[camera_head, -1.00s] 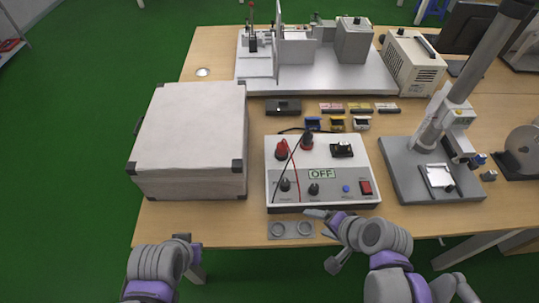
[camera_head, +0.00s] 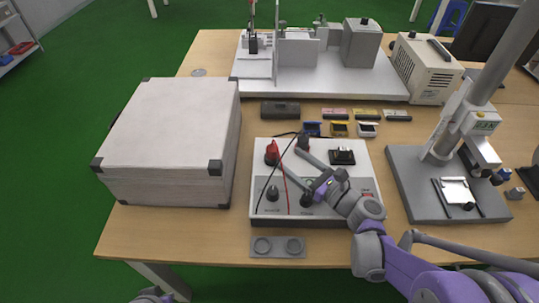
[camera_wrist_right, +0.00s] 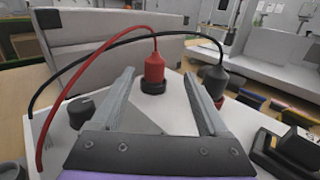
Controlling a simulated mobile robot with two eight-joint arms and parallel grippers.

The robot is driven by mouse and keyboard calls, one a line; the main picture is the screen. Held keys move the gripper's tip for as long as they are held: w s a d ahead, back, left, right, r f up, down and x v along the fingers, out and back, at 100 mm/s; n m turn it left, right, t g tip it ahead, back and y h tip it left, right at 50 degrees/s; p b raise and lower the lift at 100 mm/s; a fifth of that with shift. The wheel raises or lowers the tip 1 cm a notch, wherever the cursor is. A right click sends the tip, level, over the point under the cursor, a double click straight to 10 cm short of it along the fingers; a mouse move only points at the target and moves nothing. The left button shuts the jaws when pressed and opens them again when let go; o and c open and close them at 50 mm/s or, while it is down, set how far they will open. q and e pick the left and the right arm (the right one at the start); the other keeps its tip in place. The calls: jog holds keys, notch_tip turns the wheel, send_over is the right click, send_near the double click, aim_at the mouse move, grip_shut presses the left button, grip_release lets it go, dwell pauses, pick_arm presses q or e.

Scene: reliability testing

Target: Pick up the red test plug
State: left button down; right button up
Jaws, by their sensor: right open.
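The red test plug (camera_head: 272,153) stands upright in a socket at the upper left of the white test box (camera_head: 258,190), with a thin red lead. In the right wrist view the red plug (camera_wrist_right: 154,68) shows between and beyond my open fingers, seated in a black base. My right gripper (camera_head: 293,161) is open and empty over the box, pointing towards the plug and apart from it. A black plug (camera_head: 302,146) with a black lead stands just right of the red one; it also shows beyond the right finger in the wrist view (camera_wrist_right: 215,77).
A large pale case (camera_head: 170,125) stands left of the box. A black switch block (camera_head: 342,156) sits on the box's right side. A stand with a grey column (camera_head: 440,190) is at right. Small parts lie behind the box. The red and black leads arch over it.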

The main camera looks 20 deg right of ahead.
aim_at(277, 152)
jog(key=x, duration=0.7)
jog(key=shift+w+a+b, duration=0.15)
jog(key=shift+a+b, duration=0.15)
jog(key=shift+a, duration=0.2)
jog(key=shift+c, duration=0.3)
grip_shut()
